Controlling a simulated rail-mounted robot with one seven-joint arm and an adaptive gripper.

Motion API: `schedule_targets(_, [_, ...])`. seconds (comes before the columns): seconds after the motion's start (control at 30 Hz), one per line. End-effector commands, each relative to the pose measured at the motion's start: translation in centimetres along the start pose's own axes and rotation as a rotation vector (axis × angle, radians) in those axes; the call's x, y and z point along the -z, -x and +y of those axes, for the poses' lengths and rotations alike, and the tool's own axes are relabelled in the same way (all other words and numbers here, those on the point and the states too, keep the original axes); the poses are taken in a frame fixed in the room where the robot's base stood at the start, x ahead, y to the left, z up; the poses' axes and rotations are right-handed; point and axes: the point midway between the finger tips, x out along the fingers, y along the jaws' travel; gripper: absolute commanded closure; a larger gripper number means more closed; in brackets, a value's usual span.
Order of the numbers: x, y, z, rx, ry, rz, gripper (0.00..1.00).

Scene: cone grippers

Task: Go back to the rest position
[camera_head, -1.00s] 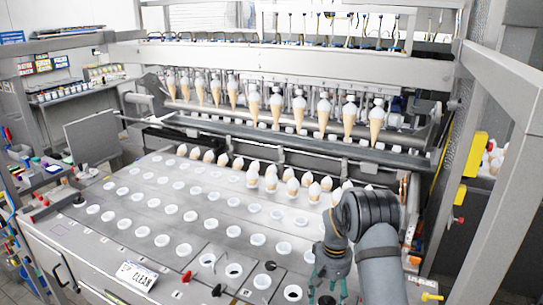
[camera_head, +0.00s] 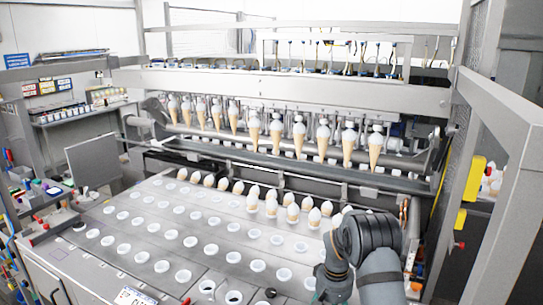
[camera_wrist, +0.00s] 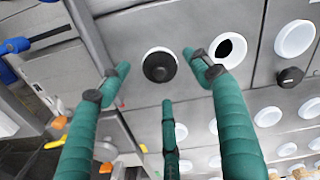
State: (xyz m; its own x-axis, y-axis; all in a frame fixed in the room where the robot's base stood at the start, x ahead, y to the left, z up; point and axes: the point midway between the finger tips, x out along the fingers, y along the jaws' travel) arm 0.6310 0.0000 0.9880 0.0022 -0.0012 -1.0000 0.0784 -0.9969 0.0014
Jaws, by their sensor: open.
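My gripper (camera_wrist: 158,76) shows in the wrist view with its green fingers spread open and nothing held between them. It hangs over the front of the machine's metal plate (camera_wrist: 133,32). In the head view, my arm comes in at the bottom right, and the green fingers fall below the picture edge.
The plate (camera_head: 150,235) has rows of white cup holes, with several filled cones (camera_head: 292,213) towards its back right. More cones (camera_head: 276,131) hang in a row under the machine's bar. A grey frame post (camera_head: 500,200) with a yellow box (camera_head: 475,178) stands at right.

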Motion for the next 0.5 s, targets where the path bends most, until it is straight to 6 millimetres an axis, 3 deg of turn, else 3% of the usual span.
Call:
schedule_targets(0.03, [0.0,-1.6,0.0,0.0,0.0,-0.001,0.36])
schedule_targets(0.13, [0.1,-2.6,0.0,0.0,-0.001,0.003,0.36])
schedule_targets(0.2, [0.2,-0.1,0.0,0.0,-0.002,0.007,0.36])
schedule_targets(0.5, [0.1,6.5,0.0,0.0,0.0,0.005,0.36])
